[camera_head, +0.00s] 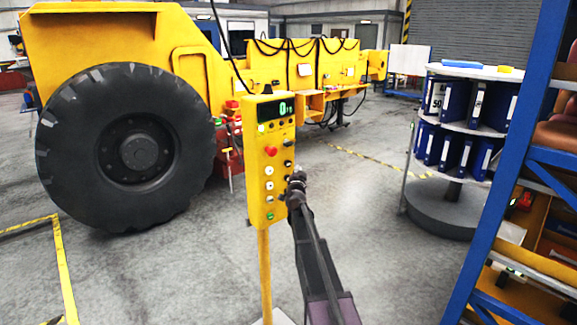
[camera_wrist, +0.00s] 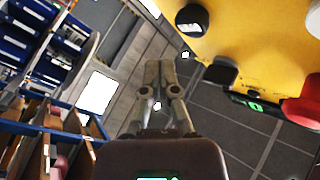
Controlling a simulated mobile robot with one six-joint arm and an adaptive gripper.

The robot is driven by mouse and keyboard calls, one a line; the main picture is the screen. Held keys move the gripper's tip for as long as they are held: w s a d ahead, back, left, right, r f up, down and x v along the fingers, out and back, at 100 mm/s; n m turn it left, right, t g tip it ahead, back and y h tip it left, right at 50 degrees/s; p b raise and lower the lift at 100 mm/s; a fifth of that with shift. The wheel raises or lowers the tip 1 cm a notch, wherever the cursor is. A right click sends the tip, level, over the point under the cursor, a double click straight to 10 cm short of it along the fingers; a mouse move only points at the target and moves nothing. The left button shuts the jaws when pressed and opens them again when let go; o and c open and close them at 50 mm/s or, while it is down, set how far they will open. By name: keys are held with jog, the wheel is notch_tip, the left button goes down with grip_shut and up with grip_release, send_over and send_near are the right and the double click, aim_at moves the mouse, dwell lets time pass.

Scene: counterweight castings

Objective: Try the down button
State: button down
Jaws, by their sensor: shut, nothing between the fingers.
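A yellow control panel (camera_head: 255,200) stands on a yellow post, with a lit display (camera_head: 272,109), a red button (camera_head: 271,151), and several white, black and green buttons. I cannot read which one is the down button. My gripper (camera_head: 297,174) is at the panel's lower right edge, and my arm hides part of that side. In the wrist view my gripper (camera_wrist: 159,66) is shut and empty, its fingers beside the yellow panel (camera_wrist: 255,35). Black knobs (camera_wrist: 192,19) and the red button (camera_wrist: 302,108) show there. I cannot tell whether the fingertips touch the panel.
A large black tyre (camera_head: 125,148) on a yellow machine stands behind left. A round rack of blue binders (camera_head: 455,103) and a blue shelf frame (camera_head: 512,160) stand at the right. The grey floor around the post is mostly clear.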

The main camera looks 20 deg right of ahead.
jog(key=shift+s+d, duration=0.2)
jog(key=shift+s, duration=0.45)
jog(key=shift+s+d, duration=0.2)
jog(key=shift+s, duration=0.45)
dwell(1.9)
